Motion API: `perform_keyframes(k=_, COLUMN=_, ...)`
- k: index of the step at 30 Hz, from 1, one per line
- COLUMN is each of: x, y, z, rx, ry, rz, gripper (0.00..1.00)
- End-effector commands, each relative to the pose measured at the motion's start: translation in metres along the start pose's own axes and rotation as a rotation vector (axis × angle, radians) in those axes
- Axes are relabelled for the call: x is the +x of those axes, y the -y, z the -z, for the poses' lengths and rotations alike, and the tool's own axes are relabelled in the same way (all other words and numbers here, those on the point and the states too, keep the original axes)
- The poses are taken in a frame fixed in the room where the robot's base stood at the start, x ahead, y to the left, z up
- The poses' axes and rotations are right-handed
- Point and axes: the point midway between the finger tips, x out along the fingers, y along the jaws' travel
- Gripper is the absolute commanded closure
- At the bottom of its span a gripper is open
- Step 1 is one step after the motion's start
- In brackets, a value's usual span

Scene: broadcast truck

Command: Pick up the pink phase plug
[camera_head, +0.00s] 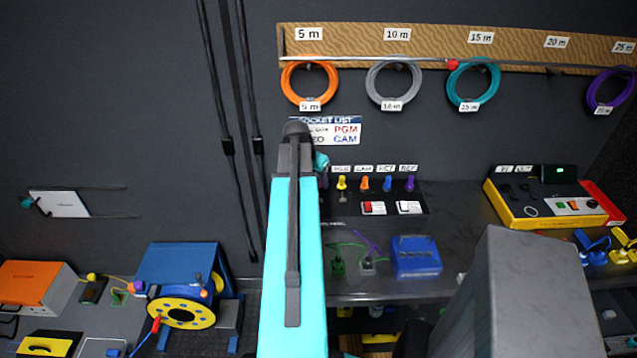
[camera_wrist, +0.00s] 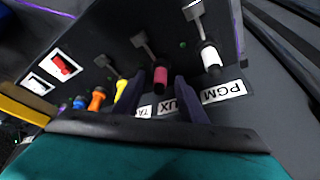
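The pink phase plug (camera_wrist: 160,76) sits on the dark panel in the wrist view, above a label partly reading "UX". My gripper (camera_wrist: 160,92) is open, with one dark finger on each side of the lower end of the pink plug. I cannot tell whether the fingers touch it or how deep it lies between them. A white plug (camera_wrist: 211,57) is to its right and a yellow plug (camera_wrist: 120,90) to its left. In the head view my arm hides the pink plug and the gripper's fingertips.
An orange plug (camera_wrist: 96,98) and a blue plug (camera_wrist: 79,102) continue the row. Red (camera_head: 373,208) and white switches (camera_head: 409,207) sit on the panel. A blue box (camera_head: 416,256) stands on the bench.

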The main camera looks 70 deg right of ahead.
Motion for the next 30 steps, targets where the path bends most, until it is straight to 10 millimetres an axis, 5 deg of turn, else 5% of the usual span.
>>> perform_keyframes(k=19, x=0.0033, y=0.0001, z=-0.0002, rx=0.000, ry=0.000, rz=0.000, gripper=0.62)
perform_keyframes(k=26, x=0.0033, y=0.0001, z=-0.0003, rx=0.000, ry=0.000, rz=0.000, gripper=0.98)
perform_keyframes(k=30, x=0.0032, y=0.0002, z=-0.0003, rx=-0.001, ry=0.000, rz=0.000, gripper=1.00)
